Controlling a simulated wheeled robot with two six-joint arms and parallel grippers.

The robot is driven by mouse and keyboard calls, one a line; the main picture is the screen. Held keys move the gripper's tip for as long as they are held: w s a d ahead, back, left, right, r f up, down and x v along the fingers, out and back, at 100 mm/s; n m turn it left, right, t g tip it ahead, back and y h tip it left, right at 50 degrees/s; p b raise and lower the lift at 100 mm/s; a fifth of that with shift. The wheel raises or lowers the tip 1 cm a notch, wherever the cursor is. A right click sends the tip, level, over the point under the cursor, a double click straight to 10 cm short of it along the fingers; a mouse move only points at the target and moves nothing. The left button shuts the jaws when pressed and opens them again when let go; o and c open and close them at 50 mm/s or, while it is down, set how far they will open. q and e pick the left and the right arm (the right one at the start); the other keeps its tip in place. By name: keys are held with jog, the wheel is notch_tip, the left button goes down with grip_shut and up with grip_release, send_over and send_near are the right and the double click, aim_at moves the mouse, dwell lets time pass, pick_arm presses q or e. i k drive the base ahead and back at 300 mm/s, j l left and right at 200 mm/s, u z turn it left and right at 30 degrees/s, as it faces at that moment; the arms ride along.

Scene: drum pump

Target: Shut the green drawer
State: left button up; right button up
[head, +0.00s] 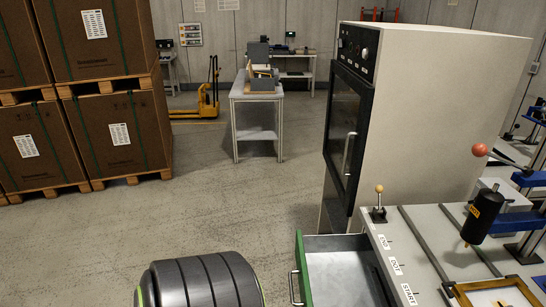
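The green drawer (302,268) is open at the bottom of the head view. It is pulled out to the left from under a light grey workbench (395,232). Its green front panel faces left and carries a metal bar handle (293,286). The visible pale tray floor (340,280) looks empty. The lower part of the drawer is cut off by the picture's edge. Neither of my grippers is in view, so nothing of mine can be seen touching the handle or the front panel.
A tall oven-like cabinet (432,105) with a dark door (344,130) stands behind the drawer. Boxes on pallets (110,135) stand left. The floor (225,205) left of the drawer is largely open.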

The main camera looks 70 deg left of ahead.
aim_at(330, 272)
jog(key=j+u, duration=0.1)
jog(key=u, duration=1.6)
